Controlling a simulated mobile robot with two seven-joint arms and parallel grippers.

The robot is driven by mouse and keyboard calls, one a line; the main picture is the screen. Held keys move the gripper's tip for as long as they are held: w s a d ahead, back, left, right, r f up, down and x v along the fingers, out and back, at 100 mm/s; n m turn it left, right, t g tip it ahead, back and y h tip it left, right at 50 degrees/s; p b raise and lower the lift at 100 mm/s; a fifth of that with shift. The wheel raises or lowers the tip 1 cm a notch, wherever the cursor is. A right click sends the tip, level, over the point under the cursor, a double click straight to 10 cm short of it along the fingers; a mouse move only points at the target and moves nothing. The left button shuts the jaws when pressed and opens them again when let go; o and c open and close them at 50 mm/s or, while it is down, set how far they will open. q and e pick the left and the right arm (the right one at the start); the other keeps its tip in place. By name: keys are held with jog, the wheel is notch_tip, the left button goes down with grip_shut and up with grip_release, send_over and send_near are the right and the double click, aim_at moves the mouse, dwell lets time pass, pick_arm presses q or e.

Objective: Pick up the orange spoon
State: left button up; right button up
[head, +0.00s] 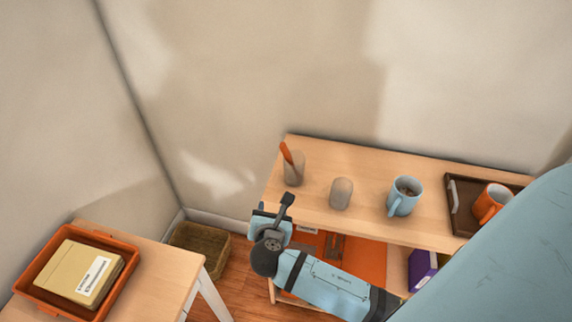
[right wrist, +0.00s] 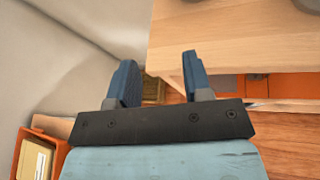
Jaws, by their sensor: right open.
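The orange spoon (head: 286,153) stands tilted in a grey-beige cup (head: 294,174) at the left end of the wooden shelf top (head: 320,207). Only its upper part shows; the rest is hidden in the cup. My right gripper (head: 272,208) is in front of the shelf's left edge, below and nearer than the cup, and holds nothing. In the right wrist view its two blue fingers (right wrist: 162,80) are apart, with the shelf corner just beyond them. The spoon is not seen in the right wrist view. My left gripper is not in view.
A second grey-beige container (head: 341,193), a blue mug (head: 404,196) and a dark tray (head: 458,216) with an orange mug (head: 490,203) stand along the shelf top. A wicker basket (head: 200,246) is on the floor. An orange crate (head: 40,284) with folders sits on the left table.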

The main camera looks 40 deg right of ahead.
aim_at(282, 150)
jog(key=w+d+r+n+h, duration=0.2)
jog(key=w+d+r+h, duration=0.1)
jog(key=w+d+r+n+h, duration=0.2)
jog(key=w+d+r, duration=0.2)
jog(key=shift+w+d+r+h+b, duration=0.1)
jog(key=shift+r+h+b, duration=0.05)
jog(key=shift+h+b, duration=0.25)
jog(key=shift+p+x, duration=0.3)
jog(key=shift+x, duration=3)
jog(key=shift+w, duration=0.1)
grip_shut()
